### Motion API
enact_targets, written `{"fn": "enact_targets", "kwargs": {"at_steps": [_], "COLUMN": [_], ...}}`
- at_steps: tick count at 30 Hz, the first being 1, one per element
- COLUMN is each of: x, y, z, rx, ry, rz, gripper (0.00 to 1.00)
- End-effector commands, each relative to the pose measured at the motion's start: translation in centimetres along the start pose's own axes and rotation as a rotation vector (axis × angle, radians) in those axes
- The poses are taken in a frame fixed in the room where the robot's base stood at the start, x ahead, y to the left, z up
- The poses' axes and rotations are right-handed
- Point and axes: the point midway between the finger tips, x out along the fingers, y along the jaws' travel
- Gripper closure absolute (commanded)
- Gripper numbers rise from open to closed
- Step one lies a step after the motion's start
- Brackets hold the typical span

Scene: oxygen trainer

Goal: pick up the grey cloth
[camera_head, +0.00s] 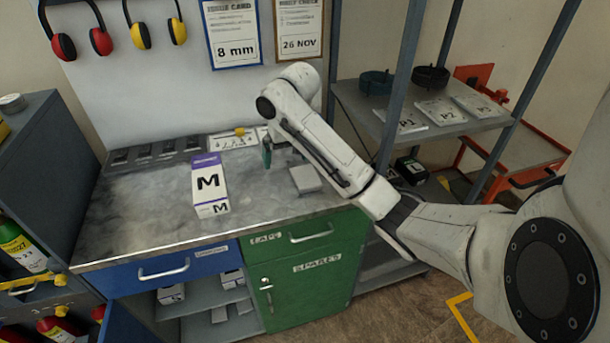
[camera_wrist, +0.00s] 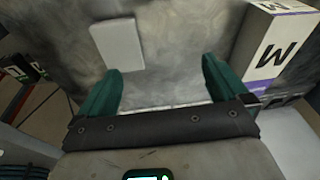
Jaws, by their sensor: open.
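A pale grey folded pad (camera_head: 305,179), which looks like the grey cloth, lies flat on the workbench, right of the white and purple box. It also shows in the wrist view (camera_wrist: 118,43) as a light rectangle, just beyond the tip of the left green finger. My gripper (camera_head: 279,154) is over the bench behind the pad, partly hidden by my arm in the head view. In the wrist view my gripper (camera_wrist: 162,72) has its two green fingers wide apart with only bare bench between them. It does not appear to touch the pad.
The white and purple box (camera_head: 208,184) marked M stands left of the pad and shows at the right in the wrist view (camera_wrist: 272,45). A labelled card (camera_head: 232,139) is at the bench's back. A shelf (camera_head: 445,124) with plates stands right. The bench's left front (camera_head: 130,225) is clear.

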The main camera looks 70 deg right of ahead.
Motion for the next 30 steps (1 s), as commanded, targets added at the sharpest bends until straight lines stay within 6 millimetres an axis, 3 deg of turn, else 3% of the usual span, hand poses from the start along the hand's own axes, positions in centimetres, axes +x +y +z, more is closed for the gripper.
{"fn": "enact_targets", "kwargs": {"at_steps": [1, 3, 6, 25, 30], "x": [-0.5, -0.8, -0.8, 5.4, 7.9], "y": [2.2, 4.1, 5.6, 6.5, 6.8], "z": [-0.4, -0.5, -0.5, -0.3, -0.3], "rx": [0.031, 0.061, 0.084, 0.09, 0.089], "ry": [-0.011, -0.025, -0.039, -0.042, -0.043], "rz": [0.033, 0.063, 0.085, 0.09, 0.091], "gripper": [0.0, 0.0, 0.0, 0.0, 0.0]}}
